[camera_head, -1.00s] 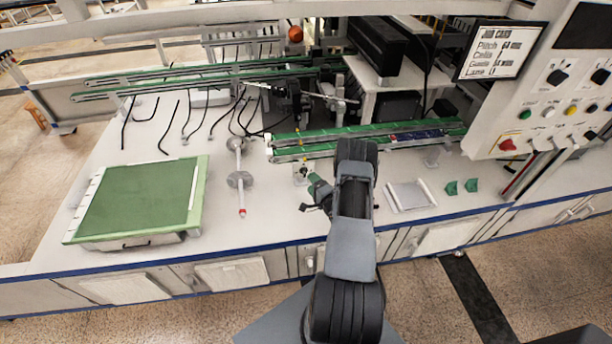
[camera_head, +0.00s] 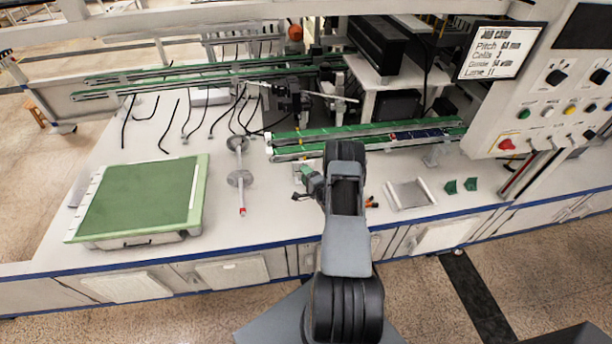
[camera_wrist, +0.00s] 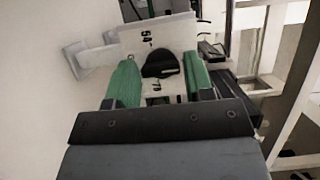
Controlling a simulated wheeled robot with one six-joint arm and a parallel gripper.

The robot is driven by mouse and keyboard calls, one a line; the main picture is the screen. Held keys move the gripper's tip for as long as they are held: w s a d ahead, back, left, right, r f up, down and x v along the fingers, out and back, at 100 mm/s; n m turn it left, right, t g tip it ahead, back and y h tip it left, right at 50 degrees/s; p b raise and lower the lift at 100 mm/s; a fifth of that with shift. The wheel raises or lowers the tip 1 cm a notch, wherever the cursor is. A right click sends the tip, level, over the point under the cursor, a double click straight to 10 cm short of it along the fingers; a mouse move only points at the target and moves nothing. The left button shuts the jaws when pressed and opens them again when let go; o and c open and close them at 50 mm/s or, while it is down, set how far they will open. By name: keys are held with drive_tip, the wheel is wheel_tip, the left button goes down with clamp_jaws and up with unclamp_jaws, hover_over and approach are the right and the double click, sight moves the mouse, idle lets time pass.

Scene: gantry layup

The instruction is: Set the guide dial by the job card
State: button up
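The guide dial (camera_wrist: 160,64) is a black knob on a white plate (camera_wrist: 150,34) with dark number marks above and below it, too blurred to read surely. My gripper (camera_wrist: 161,78) has green fingers on either side of the knob, with narrow white gaps showing. It is open; I cannot tell whether either finger touches. In the head view my gripper (camera_head: 309,178) is at the near end of the green conveyor rails and mostly hides the dial plate. The job card (camera_head: 499,52) hangs at the upper right; it seems to read pitch 64 mm and guide 64 wide.
Green rails (camera_head: 345,140) run behind my gripper. A shallow tray (camera_head: 410,195) and green blocks (camera_head: 451,187) lie right. A control panel (camera_head: 560,110) stands far right.

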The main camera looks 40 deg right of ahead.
drive_tip(key=c, duration=0.5)
drive_tip(key=shift+c, duration=0.2)
drive_tip(key=shift+w+a+r+n+g+h+b, duration=0.1)
drive_tip(key=shift+n+g+h+b, duration=1)
drive_tip(key=shift+n+b, duration=1.75)
drive_tip(key=shift+a+r+n+g+h+b, duration=0.1)
drive_tip(key=shift+n+g+h+b, duration=1)
drive_tip(key=shift+n+b, duration=1.75)
drive_tip(key=shift+w+a+r+n+g+h+b, duration=0.1)
drive_tip(key=shift+n+g+h+b, duration=0.95)
drive_tip(key=shift+n+b, duration=1.8)
drive_tip(key=shift+m+b, duration=0.45)
drive_tip(key=shift+b, duration=0.15)
drive_tip(key=o, duration=0.9)
